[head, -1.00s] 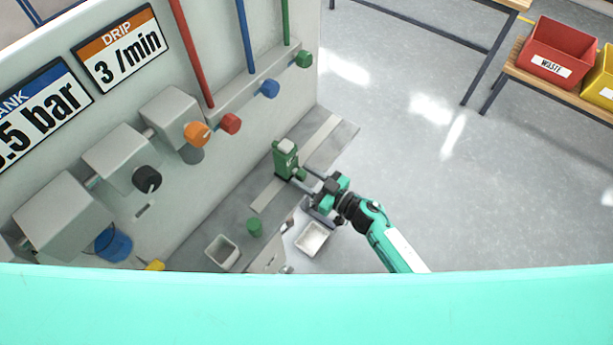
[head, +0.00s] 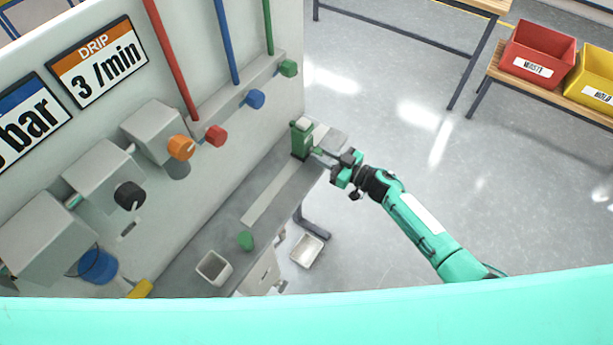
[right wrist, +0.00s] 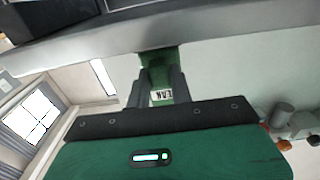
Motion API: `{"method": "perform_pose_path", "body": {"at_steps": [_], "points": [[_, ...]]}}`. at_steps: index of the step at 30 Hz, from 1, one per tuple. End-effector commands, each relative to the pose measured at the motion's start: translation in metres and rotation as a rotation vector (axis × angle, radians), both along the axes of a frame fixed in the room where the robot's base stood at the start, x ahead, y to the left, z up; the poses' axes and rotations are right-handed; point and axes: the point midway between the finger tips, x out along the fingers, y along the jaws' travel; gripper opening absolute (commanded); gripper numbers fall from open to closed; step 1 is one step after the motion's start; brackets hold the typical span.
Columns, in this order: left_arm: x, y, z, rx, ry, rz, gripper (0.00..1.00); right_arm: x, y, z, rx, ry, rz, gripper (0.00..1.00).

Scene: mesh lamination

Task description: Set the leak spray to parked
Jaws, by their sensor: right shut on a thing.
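The leak spray is a green bottle (head: 301,142) with a pale top, upright near the far end of the grey bench (head: 222,218). My right gripper (head: 321,152) reaches it from the right and is shut on it. In the right wrist view the green bottle (right wrist: 158,68) shows between the two fingers, with part of its white label readable. Whether its base touches the bench or hangs just above it, I cannot tell. My left gripper is not in view.
A pale strip (head: 268,194) runs along the bench. A small green object (head: 246,240) and a white open bin (head: 213,267) stand nearer. The wall panel with orange (head: 181,147), red (head: 215,135), blue and green knobs rises behind. A white tray (head: 307,251) sits lower, beside the bench.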

Motion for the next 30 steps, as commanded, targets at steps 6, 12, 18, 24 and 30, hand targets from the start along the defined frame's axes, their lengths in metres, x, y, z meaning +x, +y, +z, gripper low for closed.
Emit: {"method": "perform_pose_path", "body": {"at_steps": [6,12,18,24,30], "points": [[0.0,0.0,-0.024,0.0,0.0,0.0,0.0,0.049,-0.036,-0.004,-0.003,-0.003,-0.003,0.0],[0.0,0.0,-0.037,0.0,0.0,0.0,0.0,0.075,-0.055,-0.003,-0.001,-0.002,-0.001,0.0],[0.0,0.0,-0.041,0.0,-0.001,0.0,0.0,0.085,-0.062,-0.001,0.0,0.0,0.0,0.0],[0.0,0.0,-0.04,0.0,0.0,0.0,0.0,0.087,-0.064,0.0,0.0,0.0,-0.002,0.0],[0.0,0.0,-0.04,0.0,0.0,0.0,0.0,0.088,-0.065,0.001,-0.001,-0.001,-0.004,0.28]]}}
